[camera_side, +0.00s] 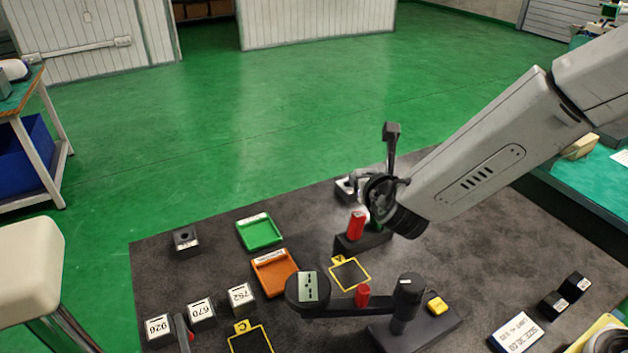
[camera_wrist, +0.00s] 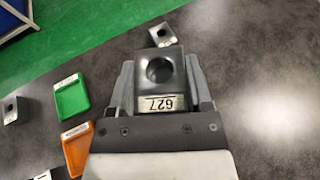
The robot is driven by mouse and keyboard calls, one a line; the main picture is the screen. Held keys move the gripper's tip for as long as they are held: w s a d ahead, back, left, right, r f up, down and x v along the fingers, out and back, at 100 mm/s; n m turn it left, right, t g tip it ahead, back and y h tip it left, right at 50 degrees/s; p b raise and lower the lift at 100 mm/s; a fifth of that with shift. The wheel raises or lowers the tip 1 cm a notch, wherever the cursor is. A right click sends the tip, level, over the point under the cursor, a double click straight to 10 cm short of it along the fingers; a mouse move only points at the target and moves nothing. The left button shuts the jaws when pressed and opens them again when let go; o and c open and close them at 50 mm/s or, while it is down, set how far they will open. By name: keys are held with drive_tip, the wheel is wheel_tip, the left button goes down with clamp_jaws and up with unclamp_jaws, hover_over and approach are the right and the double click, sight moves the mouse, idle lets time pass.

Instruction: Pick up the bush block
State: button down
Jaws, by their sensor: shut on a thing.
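The bush block (camera_wrist: 160,75) is a dark grey block with a round hole in its top and a white label reading 627. It sits between the two fingers of my gripper (camera_wrist: 160,88) in the wrist view, and the fingers are closed against its sides. In the side view my gripper (camera_side: 376,192) is over the dark mat, behind the red piece. The held block is mostly hidden there by the gripper and wrist. I cannot tell whether it touches the mat.
Another holed block (camera_wrist: 163,35) lies just beyond the held one. A further holed block (camera_side: 185,240) stands at left, by a green tray (camera_side: 260,232) and an orange tray (camera_side: 274,272). A red piece (camera_side: 356,225) stands close in front of my gripper. An arm-like fixture (camera_side: 404,300) is nearer.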

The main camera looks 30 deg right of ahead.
drive_tip(key=shift+r, duration=0.1)
idle(0.6)
drive_tip(key=shift+w+d+r, duration=0.1)
drive_tip(key=shift+d+r, duration=0.15)
drive_tip(key=shift+d, duration=0.3)
drive_tip(key=d+r+n+y, duration=0.1)
drive_tip(key=d+r, duration=0.3)
drive_tip(key=d, duration=0.7)
drive_tip(key=shift+s+d, duration=0.25)
drive_tip(key=shift+d, duration=0.1)
